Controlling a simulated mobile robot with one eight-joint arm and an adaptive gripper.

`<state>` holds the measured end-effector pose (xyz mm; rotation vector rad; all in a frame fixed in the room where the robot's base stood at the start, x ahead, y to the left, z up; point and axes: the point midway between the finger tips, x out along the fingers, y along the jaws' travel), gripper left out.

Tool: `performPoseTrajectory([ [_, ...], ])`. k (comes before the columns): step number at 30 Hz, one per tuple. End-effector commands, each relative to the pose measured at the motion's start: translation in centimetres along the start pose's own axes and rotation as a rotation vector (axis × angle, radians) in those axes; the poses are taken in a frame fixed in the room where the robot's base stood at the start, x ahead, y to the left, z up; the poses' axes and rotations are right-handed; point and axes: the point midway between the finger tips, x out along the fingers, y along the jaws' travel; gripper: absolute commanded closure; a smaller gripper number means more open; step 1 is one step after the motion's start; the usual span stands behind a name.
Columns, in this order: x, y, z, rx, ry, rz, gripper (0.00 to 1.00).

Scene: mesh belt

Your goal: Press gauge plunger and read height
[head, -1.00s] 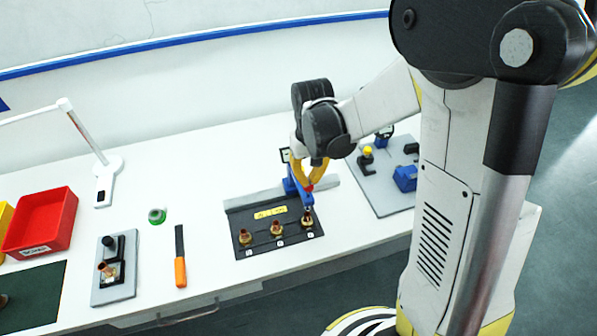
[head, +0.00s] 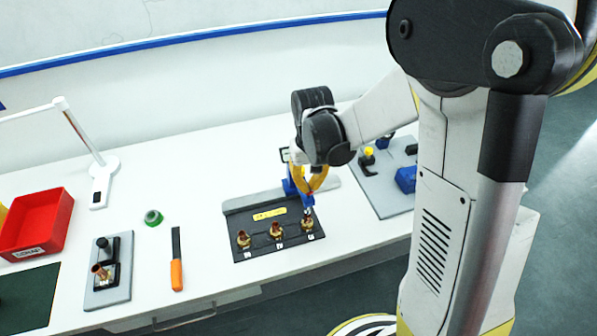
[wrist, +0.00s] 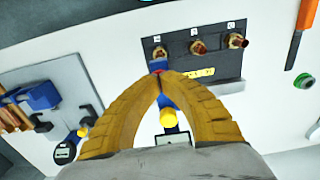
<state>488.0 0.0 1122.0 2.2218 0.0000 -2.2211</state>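The blue gauge (head: 290,187) stands behind a black fixture plate (head: 264,240); its blue arm reaches over the plate. In the wrist view, the gauge's yellow cap (wrist: 168,118) and a pale display (wrist: 172,139) show between my fingers; the reading is not legible. Three copper-brass fittings stand upright on the plate; the right one in the head view (head: 306,224) is nearest the gauge arm. My gripper (wrist: 160,77) has its yellow fingertips together over the outer end of the blue arm; the head view shows it there too (head: 308,193). Contact and the plunger itself are hidden.
A gray board (head: 384,190) with a second gauge and blue block lies right. Left are an orange-handled tool (head: 177,275), green ring (head: 153,217), small gray fixture (head: 108,285), red bin (head: 36,230) and lamp (head: 101,185). Table between them is clear.

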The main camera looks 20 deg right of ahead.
Motion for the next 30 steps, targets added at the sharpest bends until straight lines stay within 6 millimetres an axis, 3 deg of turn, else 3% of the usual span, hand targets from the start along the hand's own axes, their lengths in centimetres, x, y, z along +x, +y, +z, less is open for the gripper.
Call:
performPoseTrajectory([
  [16,1.8,0.0,0.0,0.000,0.000,0.000,1.00],
  [30,1.2,0.0,0.0,0.000,0.000,0.000,1.00],
])
